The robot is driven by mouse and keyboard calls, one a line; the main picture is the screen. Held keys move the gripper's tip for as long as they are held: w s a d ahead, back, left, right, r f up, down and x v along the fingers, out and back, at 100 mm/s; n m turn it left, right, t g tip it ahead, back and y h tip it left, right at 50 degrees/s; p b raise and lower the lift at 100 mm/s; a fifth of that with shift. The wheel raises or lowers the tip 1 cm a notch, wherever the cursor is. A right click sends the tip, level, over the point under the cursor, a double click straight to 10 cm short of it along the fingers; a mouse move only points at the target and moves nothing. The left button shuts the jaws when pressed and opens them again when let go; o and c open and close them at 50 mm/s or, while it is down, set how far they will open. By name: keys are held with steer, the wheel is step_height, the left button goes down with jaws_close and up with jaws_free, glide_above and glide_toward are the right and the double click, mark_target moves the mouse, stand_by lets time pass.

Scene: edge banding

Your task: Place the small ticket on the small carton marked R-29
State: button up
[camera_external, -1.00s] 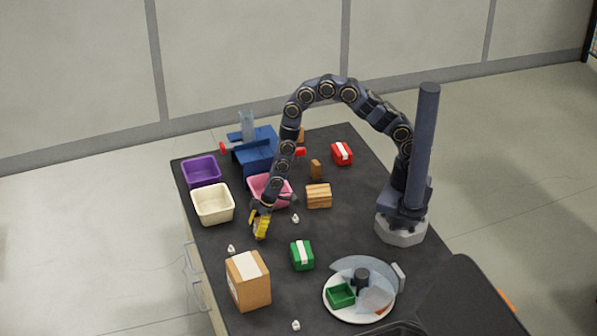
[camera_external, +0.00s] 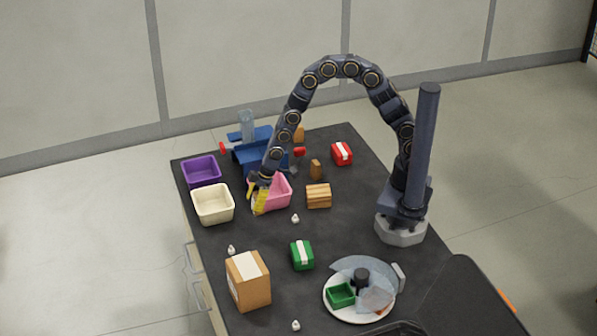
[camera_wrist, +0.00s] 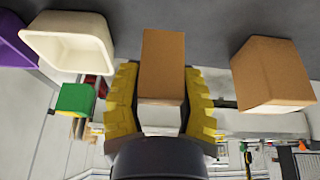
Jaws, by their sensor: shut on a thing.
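My gripper (camera_external: 260,207) has yellow fingers and hangs above the table, in front of the pink bin and right of the cream bin. In the wrist view its fingers (camera_wrist: 161,100) are shut on a brown piece (camera_wrist: 160,65) with a pale near end. I cannot tell whether this piece is the ticket. A brown carton with a white strip (camera_external: 248,283) stands at the table's front left; a brown carton also shows at the right of the wrist view (camera_wrist: 272,75). A small brown block (camera_external: 316,169) stands near the middle. No R-29 marking is readable.
A cream bin (camera_external: 213,204), purple bin (camera_external: 201,171) and pink bin (camera_external: 278,192) stand at left. A striped wooden box (camera_external: 318,196), green box (camera_external: 302,255) and red box (camera_external: 342,153) stand apart. A blue machine (camera_external: 252,153) is behind; a round plate (camera_external: 333,309) is in front.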

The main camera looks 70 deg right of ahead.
steer(key=s+a+r+n+g+y, duration=0.1)
steer(key=s+a+r+n+g, duration=0.1)
steer(key=s+a+r+n, duration=0.35)
steer(key=s+a+r+n+g, duration=0.1)
steer(key=s+a+r+n, duration=0.2)
steer(key=s+a+r, duration=0.55)
glide_toward(244, 269)
steer(key=shift+a+f, duration=0.6)
steer(key=shift+a, duration=0.05)
steer(key=shift+w+a+f, duration=0.15)
steer(key=shift+a+f, duration=0.15)
steer(key=shift+f, duration=0.2)
steer(key=shift+d+f, duration=0.1)
steer(key=shift+f, duration=1.25)
steer(key=shift+f, duration=0.1)
steer(key=o, duration=0.9)
steer(key=shift+f, duration=0.1)
